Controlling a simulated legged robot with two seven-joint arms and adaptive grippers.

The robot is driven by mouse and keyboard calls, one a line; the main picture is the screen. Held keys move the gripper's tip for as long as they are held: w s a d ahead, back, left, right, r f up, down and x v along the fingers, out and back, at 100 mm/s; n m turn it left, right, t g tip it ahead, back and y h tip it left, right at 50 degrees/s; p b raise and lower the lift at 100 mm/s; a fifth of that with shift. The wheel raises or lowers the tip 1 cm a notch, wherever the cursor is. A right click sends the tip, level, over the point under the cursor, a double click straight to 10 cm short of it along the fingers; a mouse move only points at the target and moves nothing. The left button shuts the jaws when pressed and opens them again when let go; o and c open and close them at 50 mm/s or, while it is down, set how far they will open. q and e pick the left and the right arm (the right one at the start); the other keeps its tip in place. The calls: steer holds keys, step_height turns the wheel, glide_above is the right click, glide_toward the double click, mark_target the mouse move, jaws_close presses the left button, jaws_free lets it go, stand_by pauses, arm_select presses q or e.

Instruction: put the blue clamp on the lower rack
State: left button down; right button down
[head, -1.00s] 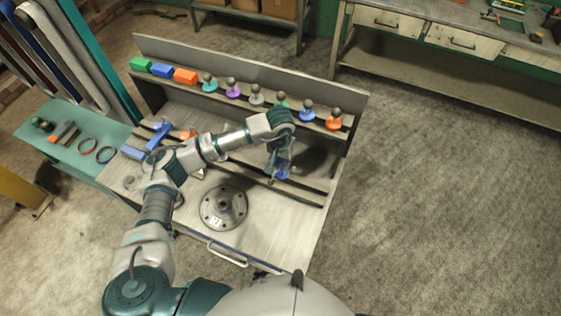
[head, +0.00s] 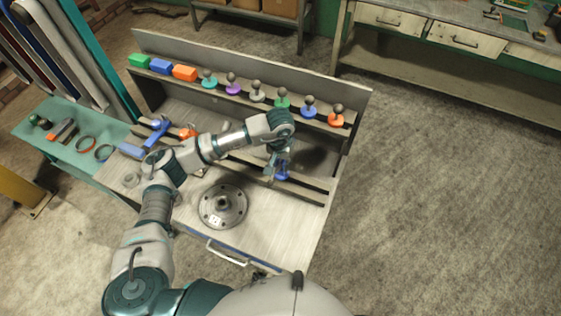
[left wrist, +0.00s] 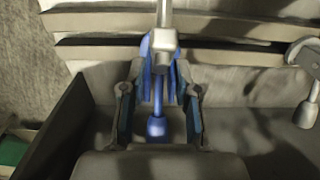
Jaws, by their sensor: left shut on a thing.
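My left gripper (head: 279,160) is shut on the blue clamp (head: 283,174), over the right part of the lower rack (head: 310,183). In the left wrist view the blue clamp (left wrist: 156,126) sits between the two fingers of the gripper (left wrist: 157,105), with a grey bar beyond it. My fingers hide much of the clamp in the head view. I cannot tell whether it touches the rack. My right gripper is not in view.
The upper rail holds coloured blocks (head: 161,67) and several knobbed pieces (head: 283,103). Another blue piece (head: 157,131) and an orange one (head: 188,132) are at the lower rack's left. A round grey flange (head: 223,206) stands in front. A teal bench (head: 75,138) is at left.

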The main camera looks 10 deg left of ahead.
arm_select(q)
steer(key=shift+a+f, duration=0.15)
steer(key=shift+f, duration=0.15)
steer(key=shift+a+f+b, duration=0.25)
steer(key=shift+b, duration=0.2)
steer(key=shift+f+b, duration=0.35)
steer(key=shift+f, duration=0.1)
steer(key=shift+d+f+b, duration=0.2)
steer(key=shift+f+b, duration=0.05)
steer(key=shift+b, duration=0.1)
steer(key=c, duration=1.1)
jaws_free()
steer(key=shift+c, duration=0.2)
steer(key=shift+a, duration=0.1)
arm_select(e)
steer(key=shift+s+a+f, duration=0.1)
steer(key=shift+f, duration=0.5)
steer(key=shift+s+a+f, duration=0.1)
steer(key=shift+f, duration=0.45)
